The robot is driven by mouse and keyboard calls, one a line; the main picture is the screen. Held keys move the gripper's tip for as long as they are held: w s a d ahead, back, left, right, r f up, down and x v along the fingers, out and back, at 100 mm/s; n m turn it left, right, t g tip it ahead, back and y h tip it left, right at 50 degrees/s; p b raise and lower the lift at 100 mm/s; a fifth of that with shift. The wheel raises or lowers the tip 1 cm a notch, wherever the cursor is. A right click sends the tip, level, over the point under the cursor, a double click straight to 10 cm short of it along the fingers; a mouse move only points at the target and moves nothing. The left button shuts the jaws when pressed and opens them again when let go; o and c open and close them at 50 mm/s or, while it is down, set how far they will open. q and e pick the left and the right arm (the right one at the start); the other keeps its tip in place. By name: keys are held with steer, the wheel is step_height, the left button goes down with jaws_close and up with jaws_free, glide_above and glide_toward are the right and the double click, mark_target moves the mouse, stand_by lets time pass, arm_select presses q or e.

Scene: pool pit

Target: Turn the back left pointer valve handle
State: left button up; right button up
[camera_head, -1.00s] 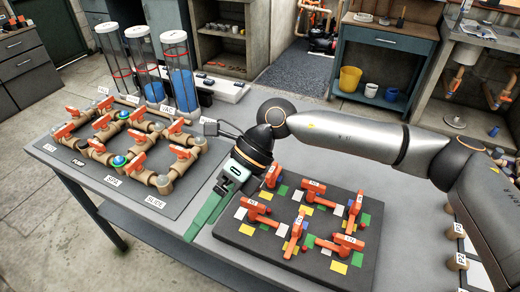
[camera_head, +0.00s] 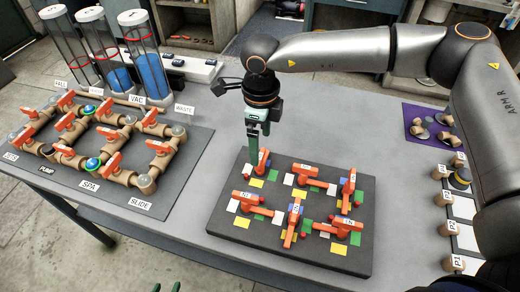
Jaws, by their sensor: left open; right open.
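The dark valve board (camera_head: 222,222) lies on the grey table with several orange pointer valve handles and coloured squares. The back left pointer valve handle (camera_head: 263,161) is at the board's far left corner, partly hidden by my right gripper. My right gripper (camera_head: 259,144) points down with its green fingers at this handle's top end; it is open. I cannot tell whether the fingers touch the handle or straddle it. My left gripper (camera_head: 166,288) shows only its green fingertips at the bottom edge, open and away from the board.
Left of the board is a pipe panel (camera_head: 185,177) with orange valves and small labels. Clear tubes with blue fill (camera_head: 150,75) stand behind it. A purple mat (camera_head: 410,110) and several labelled pegs (camera_head: 445,172) are at the right. Bare table lies between the two panels.

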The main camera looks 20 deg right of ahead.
mark_target(262, 159)
steer(key=shift+f, duration=2.4)
steer(key=c, duration=1.3)
